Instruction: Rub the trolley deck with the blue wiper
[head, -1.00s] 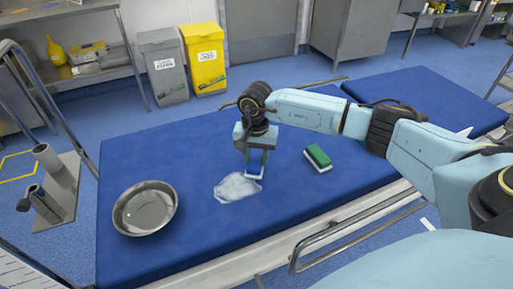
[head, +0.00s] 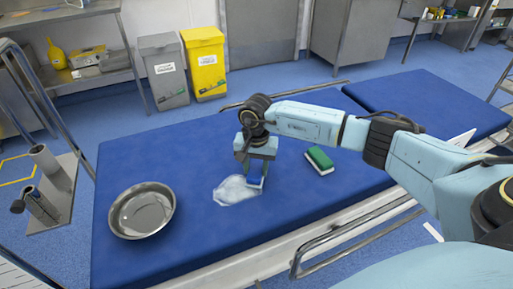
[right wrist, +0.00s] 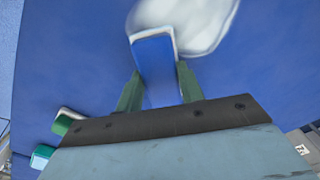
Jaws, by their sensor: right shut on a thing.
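My right gripper (head: 257,163) points down over the blue trolley deck (head: 300,215) and is shut on the blue wiper (head: 256,180). The wiper has a pale edge and sits at the right side of a white smear (head: 233,191). In the right wrist view the wiper (right wrist: 153,58) stands between the two green fingers, its far end at the edge of the white smear (right wrist: 200,22). I cannot tell whether the wiper presses on the deck. My left gripper is not in view.
A metal bowl (head: 142,210) stands on the deck's left part. A green and white sponge (head: 319,160) lies to the right of my gripper. A metal side rail (head: 350,240) runs along the near edge. Grey (head: 165,72) and yellow (head: 204,62) bins stand behind.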

